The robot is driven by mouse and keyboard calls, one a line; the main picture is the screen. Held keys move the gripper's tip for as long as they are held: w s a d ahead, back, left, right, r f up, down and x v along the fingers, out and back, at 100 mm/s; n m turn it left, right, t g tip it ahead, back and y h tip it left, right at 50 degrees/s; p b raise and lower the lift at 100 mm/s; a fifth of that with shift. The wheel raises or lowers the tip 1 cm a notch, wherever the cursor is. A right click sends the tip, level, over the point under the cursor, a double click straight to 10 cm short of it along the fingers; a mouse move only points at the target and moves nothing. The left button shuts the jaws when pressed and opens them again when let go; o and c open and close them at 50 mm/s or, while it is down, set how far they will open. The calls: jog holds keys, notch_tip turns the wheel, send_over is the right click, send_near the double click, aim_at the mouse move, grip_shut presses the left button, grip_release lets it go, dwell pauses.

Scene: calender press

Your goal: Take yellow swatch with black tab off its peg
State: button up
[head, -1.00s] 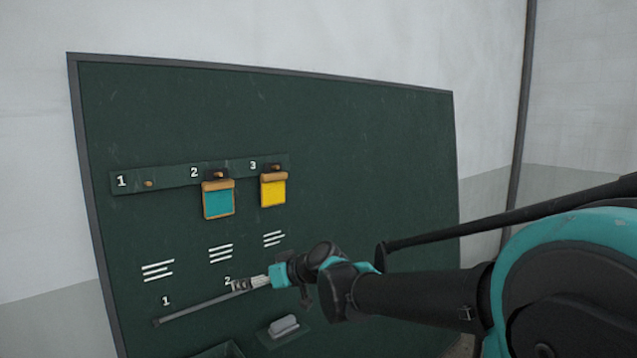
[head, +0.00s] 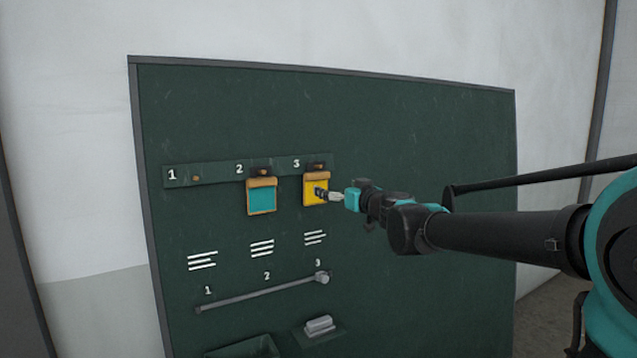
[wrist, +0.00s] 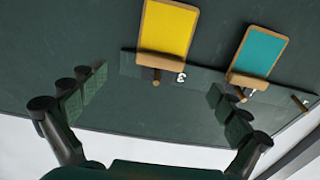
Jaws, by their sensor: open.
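The yellow swatch (head: 311,196) hangs at peg 3 on the green board.
A teal swatch (head: 262,201) hangs at peg 2, close to the left of the yellow one. Peg 1 (head: 196,178) is bare. A grey rod (head: 255,294) runs below, with an eraser-like block (head: 319,325) on a ledge. The board right of peg 3 is clear.

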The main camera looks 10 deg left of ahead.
aim_at(319, 178)
jog(key=x, duration=1.1)
jog(key=shift+s+a+r, duration=0.15)
jog(key=shift+a, duration=0.05)
jog(key=shift+c, duration=0.5)
jog(key=c, duration=1.1)
jog(key=shift+r, duration=0.2)
jog(key=shift+s+d+r, duration=0.1)
jog(key=v, duration=1.7)
jog(key=shift+s+d, duration=0.3)
